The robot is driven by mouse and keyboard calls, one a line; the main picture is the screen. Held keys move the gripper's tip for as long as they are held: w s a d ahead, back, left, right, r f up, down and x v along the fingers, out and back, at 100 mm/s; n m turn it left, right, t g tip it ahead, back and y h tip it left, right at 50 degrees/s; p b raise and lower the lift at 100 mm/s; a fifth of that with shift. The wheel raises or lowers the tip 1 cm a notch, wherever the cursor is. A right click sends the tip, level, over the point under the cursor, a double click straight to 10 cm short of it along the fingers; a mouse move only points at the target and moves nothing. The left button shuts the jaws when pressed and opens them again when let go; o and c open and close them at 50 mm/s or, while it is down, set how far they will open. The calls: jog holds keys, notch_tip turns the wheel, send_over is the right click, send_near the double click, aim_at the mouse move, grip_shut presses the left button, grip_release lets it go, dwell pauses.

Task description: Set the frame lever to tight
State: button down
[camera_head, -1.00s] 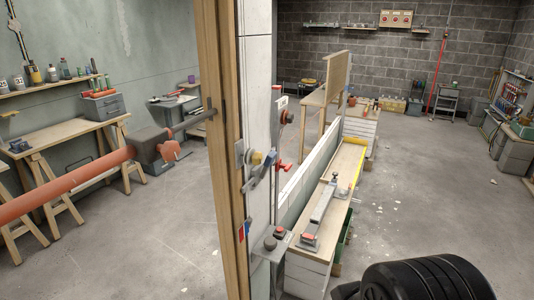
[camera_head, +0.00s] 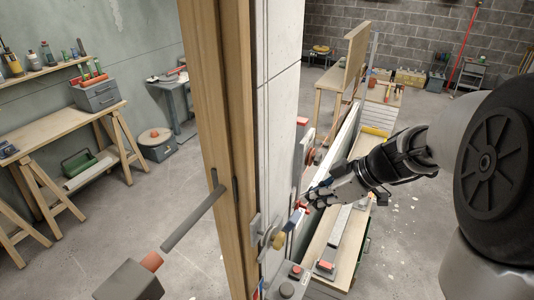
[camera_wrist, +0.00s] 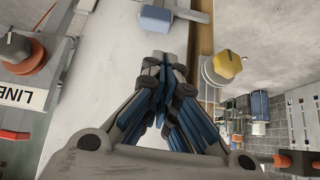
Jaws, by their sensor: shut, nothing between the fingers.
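No readable "tight" mark shows, so I cannot be sure which part is the frame lever. A blue-handled lever (camera_head: 294,219) sits beside a yellow knob (camera_head: 273,237) at the edge of the wooden frame (camera_head: 222,120). In the wrist view, a blue block on a grey bar (camera_wrist: 155,21) lies ahead of the fingertips, and the yellow knob (camera_wrist: 227,64) is to their right. My gripper (camera_head: 308,198) is shut and empty, by the white wall close to the blue handle and a red part. It also shows in the wrist view (camera_wrist: 168,62), apart from the blue block.
An orange knob (camera_wrist: 22,55) above a partly cut "LINE" label is left in the wrist view. A grey box on a bar (camera_head: 130,281) juts out left of the frame. A narrow bench (camera_head: 320,240) runs below my arm. Open floor (camera_head: 130,215) lies left.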

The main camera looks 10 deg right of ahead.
aim_at(288, 226)
jog(key=x, duration=0.6)
jog(key=b+x, duration=0.1)
jog(key=x, duration=0.3)
jog(key=shift+w+d+r, duration=0.1)
jog(key=shift+w+d, duration=0.1)
jog(key=shift+w, duration=0.2)
jog(key=shift+d, duration=0.1)
